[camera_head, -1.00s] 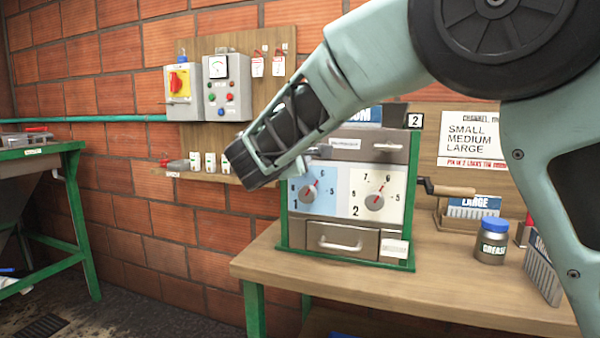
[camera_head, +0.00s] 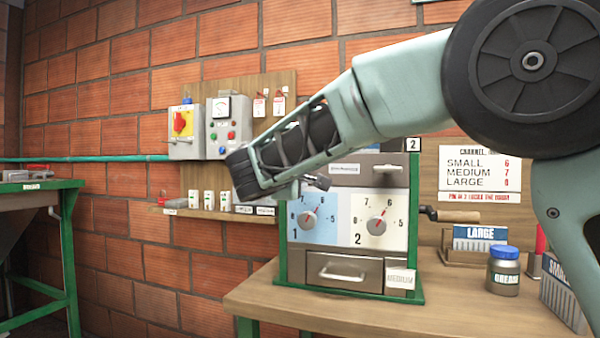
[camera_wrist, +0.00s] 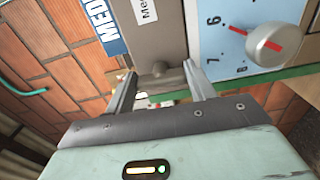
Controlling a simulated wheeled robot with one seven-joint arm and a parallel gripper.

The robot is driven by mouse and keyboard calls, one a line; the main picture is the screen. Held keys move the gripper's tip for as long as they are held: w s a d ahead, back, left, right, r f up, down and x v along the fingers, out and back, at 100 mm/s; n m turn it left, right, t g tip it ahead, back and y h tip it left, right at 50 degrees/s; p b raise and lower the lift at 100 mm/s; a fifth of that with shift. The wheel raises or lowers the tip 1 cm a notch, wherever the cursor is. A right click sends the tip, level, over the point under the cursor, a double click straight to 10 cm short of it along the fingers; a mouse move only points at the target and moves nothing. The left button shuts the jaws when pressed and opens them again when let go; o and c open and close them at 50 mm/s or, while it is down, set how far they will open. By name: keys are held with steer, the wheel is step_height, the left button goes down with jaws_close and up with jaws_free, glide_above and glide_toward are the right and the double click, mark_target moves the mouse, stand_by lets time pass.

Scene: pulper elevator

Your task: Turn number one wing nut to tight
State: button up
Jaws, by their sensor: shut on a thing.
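My gripper (camera_wrist: 163,78) is at the upper front of the grey machine (camera_head: 345,271), above the dial marked 1 (camera_head: 308,219). In the wrist view its two fingers stand some way apart, on either side of a small grey wing-nut-like piece (camera_wrist: 162,70) on the machine's grey face. The gripper is shut on this piece. No number on the piece can be read. Dial 1 (camera_wrist: 272,45), with a red pointer on a blue panel, is right of the fingers in the wrist view. In the head view my wrist hides the machine's upper left corner.
The dial marked 2 (camera_head: 377,227) is on the white panel. A crank with a wooden handle (camera_head: 458,215) sticks out at the machine's right. The grease jar (camera_head: 503,271) and LARGE box (camera_head: 479,239) stand on the bench (camera_head: 440,305). Control boxes (camera_head: 228,128) hang on the wall.

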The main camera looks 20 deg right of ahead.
steer(key=shift+f, duration=0.1)
steer(key=o, duration=1)
steer(key=v, duration=1.7)
steer(key=shift+s+a, duration=0.1)
steer(key=shift+s, duration=0.1)
